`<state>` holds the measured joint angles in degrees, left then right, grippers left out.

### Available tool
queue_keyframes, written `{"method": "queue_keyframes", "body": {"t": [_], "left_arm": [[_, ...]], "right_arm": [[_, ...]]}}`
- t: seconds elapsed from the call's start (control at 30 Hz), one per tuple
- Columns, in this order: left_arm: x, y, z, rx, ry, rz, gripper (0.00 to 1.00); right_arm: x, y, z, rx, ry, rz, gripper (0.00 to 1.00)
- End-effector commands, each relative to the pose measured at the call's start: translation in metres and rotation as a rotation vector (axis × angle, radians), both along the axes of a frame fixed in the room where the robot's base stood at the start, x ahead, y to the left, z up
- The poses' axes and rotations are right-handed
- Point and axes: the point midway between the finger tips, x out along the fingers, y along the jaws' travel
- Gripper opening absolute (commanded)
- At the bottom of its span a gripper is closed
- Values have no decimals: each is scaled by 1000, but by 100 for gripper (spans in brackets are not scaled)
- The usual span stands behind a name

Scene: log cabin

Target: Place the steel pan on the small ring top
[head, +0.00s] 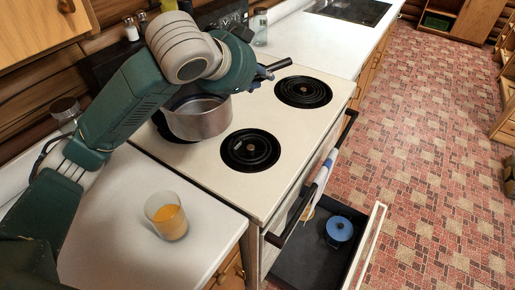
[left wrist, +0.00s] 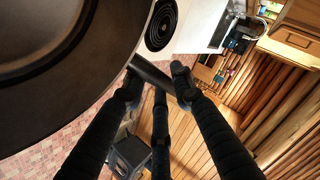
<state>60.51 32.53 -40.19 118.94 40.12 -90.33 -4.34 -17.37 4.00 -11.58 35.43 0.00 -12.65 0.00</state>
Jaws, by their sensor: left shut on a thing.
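The steel pan (head: 198,119) is over the left rear part of the stove top, upright. A dark ring shows partly beneath its left side; I cannot tell whether the pan touches it. My left gripper (head: 264,74) is shut on the pan's dark handle (head: 281,64). In the left wrist view, the fingers (left wrist: 157,82) close around the handle (left wrist: 150,73), and the pan (left wrist: 60,50) fills the upper left. My arm hides the rear right area. My right gripper is out of view.
A glass of orange juice (head: 166,216) stands on the near counter (head: 115,230). Below the stove top, a drawer (head: 300,255) is open with a blue pot (head: 339,231) in it. A glass jar (head: 260,28) stands behind, by the far counter. The stove's front half is clear.

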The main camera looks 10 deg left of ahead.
Motion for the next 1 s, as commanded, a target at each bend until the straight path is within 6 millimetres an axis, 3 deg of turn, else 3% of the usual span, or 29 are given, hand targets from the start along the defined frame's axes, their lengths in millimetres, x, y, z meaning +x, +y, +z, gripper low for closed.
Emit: {"method": "queue_keyframes", "body": {"t": [0.1,0.3,0.57,1.0], "left_arm": [[36,-39,0,-8,2,-119,0],[73,-82,-1,-3,2,-257,0],[88,-101,-10,3,4,-315,0],[87,-101,-119,3,7,-314,0]], "right_arm": [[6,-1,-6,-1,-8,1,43],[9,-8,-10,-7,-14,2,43],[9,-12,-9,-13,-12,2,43],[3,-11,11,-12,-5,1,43]]}}
